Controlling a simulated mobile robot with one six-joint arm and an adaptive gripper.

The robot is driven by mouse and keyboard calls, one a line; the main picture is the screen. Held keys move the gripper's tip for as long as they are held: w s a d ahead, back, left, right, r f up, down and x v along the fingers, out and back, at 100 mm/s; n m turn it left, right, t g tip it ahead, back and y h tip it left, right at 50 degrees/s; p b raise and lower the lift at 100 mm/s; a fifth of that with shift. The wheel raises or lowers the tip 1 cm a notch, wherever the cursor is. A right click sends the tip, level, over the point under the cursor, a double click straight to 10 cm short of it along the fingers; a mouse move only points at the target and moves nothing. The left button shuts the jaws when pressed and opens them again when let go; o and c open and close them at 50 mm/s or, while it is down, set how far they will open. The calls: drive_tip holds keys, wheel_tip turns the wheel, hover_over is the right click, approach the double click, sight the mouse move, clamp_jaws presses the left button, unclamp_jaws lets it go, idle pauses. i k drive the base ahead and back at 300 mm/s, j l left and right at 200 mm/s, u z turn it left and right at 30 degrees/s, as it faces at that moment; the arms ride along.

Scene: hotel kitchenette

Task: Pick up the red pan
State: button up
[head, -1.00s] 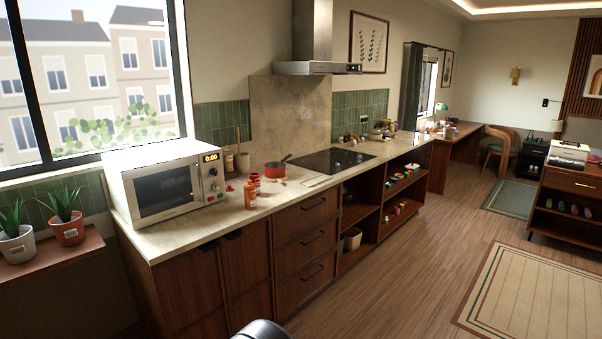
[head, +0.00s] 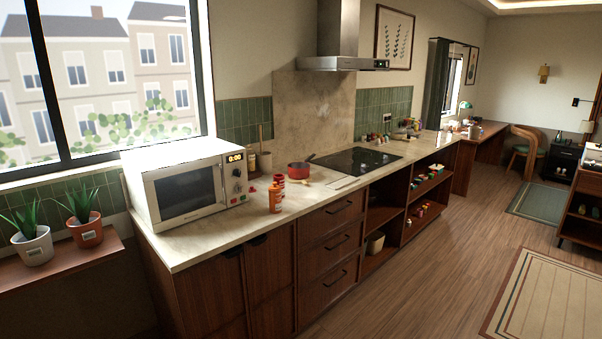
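The red pan (head: 298,170) is small and sits upright on the pale stone counter (head: 228,224), left of the black cooktop (head: 356,160). Its dark handle points up and to the right. Two orange-red bottles (head: 275,196) stand in front of it and to its left, close to the pan. My gripper is not in view, so its state does not show.
A white microwave (head: 186,187) stands on the counter's left end. A utensil crock (head: 264,161) is behind the bottles. A range hood (head: 338,62) hangs above the cooktop. The wood floor (head: 410,275) in front of the cabinets is clear, with a rug (head: 545,300) at right.

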sight(298, 171)
drive_tip(key=i+u, duration=0.1)
drive_tip(key=u, duration=0.2)
drive_tip(key=i+l+u, duration=0.1)
drive_tip(key=u, duration=0.15)
drive_tip(key=i+l+u, duration=0.1)
drive_tip(key=i+l, duration=0.25)
drive_tip(key=i+l+u, duration=0.1)
drive_tip(key=i+l, duration=0.25)
drive_tip(key=i+l+u, duration=0.15)
drive_tip(key=i+l, duration=0.15)
drive_tip(key=i+l+u, duration=0.1)
drive_tip(key=i+l, duration=0.2)
drive_tip(key=l, duration=0.15)
drive_tip(key=i+l+u, duration=0.1)
drive_tip(key=i+l, duration=0.2)
drive_tip(key=l, duration=0.15)
drive_tip(key=i+l+u, duration=0.1)
drive_tip(key=i+l, duration=0.15)
drive_tip(key=l, duration=0.2)
drive_tip(key=i+l, duration=0.2)
drive_tip(key=l, duration=0.2)
drive_tip(key=i+l, duration=0.45)
drive_tip(key=l, duration=0.3)
drive_tip(key=i+l, duration=0.25)
drive_tip(key=l, duration=0.15)
